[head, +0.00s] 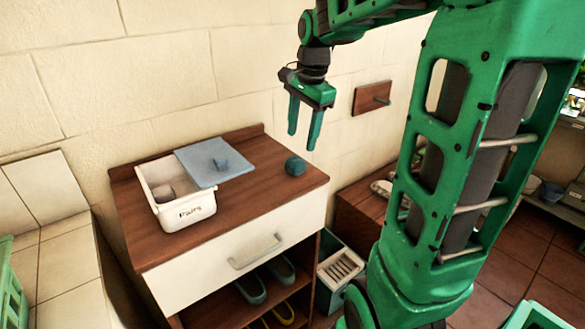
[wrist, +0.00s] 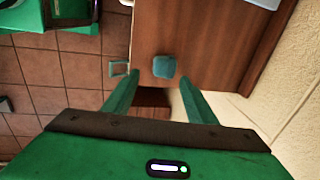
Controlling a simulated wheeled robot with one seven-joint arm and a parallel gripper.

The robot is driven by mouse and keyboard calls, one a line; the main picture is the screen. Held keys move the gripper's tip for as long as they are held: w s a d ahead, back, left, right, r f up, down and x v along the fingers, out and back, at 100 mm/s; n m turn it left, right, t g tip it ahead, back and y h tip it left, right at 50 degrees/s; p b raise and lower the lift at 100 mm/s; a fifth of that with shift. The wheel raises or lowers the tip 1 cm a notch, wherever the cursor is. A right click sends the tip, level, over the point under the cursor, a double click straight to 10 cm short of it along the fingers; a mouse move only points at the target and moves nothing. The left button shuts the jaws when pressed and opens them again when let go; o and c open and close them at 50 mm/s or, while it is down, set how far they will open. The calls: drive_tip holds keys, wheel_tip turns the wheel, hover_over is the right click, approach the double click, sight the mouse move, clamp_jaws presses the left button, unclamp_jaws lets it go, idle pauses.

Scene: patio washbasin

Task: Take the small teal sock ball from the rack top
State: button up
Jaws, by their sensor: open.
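The small teal sock ball (head: 295,166) sits on the right part of the wooden rack top (head: 240,192), near its right edge. It also shows in the wrist view (wrist: 164,67), beyond the fingertips and roughly centred between them. My gripper (head: 304,142) is open and empty, with its fingers pointing down above the rack top near the ball. Its two green fingers show in the wrist view (wrist: 160,78), apart from each other. Nothing is between the fingers that I can see touching them.
A white bin (head: 185,212) marked "Pairs" stands on the left of the rack top, holding a greyish item. A blue lid (head: 205,172) lies partly over it. A wall peg board (head: 372,98) is behind, to the right. The wall runs along the rack's back.

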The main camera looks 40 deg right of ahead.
hover_over(296, 160)
drive_tip(key=s, duration=0.2)
drive_tip(key=shift+m, duration=0.3)
drive_tip(key=f, duration=0.5)
drive_tip(key=shift+w+a, duration=0.25)
drive_tip(key=shift+a, duration=0.1)
drive_tip(key=shift+w+d+f, duration=0.1)
drive_tip(key=shift+w+f, duration=0.1)
drive_tip(key=shift+f, duration=0.7)
drive_tip(key=shift+w+d+f, duration=0.1)
drive_tip(key=shift+w+f, duration=0.15)
drive_tip(key=shift+f, duration=0.65)
drive_tip(key=shift+w+d+f, duration=0.1)
drive_tip(key=shift+w+f, duration=0.1)
drive_tip(key=shift+f, duration=0.7)
drive_tip(key=c, duration=0.8)
drive_tip(key=shift+r, duration=0.1)
